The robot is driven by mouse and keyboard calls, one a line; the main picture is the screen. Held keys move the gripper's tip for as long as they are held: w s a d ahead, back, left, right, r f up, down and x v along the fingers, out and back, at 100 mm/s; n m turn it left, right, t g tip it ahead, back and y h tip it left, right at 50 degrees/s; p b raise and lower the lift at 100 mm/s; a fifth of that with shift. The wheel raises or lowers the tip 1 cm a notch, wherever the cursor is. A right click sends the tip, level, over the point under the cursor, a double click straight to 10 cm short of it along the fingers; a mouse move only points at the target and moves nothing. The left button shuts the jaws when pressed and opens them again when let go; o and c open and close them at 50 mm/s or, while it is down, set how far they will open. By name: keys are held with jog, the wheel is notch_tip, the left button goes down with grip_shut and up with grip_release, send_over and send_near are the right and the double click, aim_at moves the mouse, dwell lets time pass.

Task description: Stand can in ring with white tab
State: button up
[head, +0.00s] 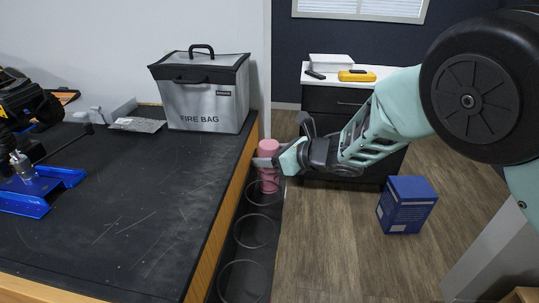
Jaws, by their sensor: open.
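A pink can (269,181) stands upright at the far end of a row of rings along the right side of the bench, with the farthest ring (262,192) showing around or in front of its lower part. A middle ring (254,231) and a nearest ring (241,281) look empty. I cannot make out a white tab on any ring. My gripper (284,146) is open at the can, reaching in from the right. One pale finger crosses in front of the can and hides its middle. I cannot tell whether it touches the can.
The black bench top (140,220) fills the left, with a silver fire bag (205,98) at its back and a blue stand (35,188) at its left. A blue box (406,205) sits on the wooden floor. A dark cabinet (335,104) stands behind my arm.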

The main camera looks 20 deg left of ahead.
jog(key=shift+d+r, duration=0.2)
jog(key=shift+d, duration=0.2)
jog(key=b+v, duration=0.2)
jog(key=v, duration=0.9)
jog(key=shift+b, duration=0.4)
jog(key=shift+s+d, duration=0.1)
jog(key=shift+d, duration=0.05)
jog(key=s+d+r+m+t+h, duration=0.15)
jog(key=d+m+h, duration=0.35)
jog(key=m, duration=0.7)
jog(key=s+d+m+t+h, duration=0.25)
jog(key=d+m, duration=0.55)
jog(key=m, duration=0.5)
jog(key=s+d+m+g+h, duration=0.1)
jog(key=s+d+m+g, duration=0.1)
jog(key=s+d+m, duration=0.2)
jog(key=s+d+f+m+g+h, duration=0.1)
jog(key=s+d+m, duration=0.3)
jog(key=s+m, duration=0.4)
jog(key=s+d+m+g+h, duration=0.3)
jog(key=s+m, duration=0.3)
jog(key=s, duration=0.6)
jog(key=shift+d+f+m+g, duration=0.35)
jog(key=shift+d+g, duration=0.15)
jog(key=shift+d, duration=0.25)
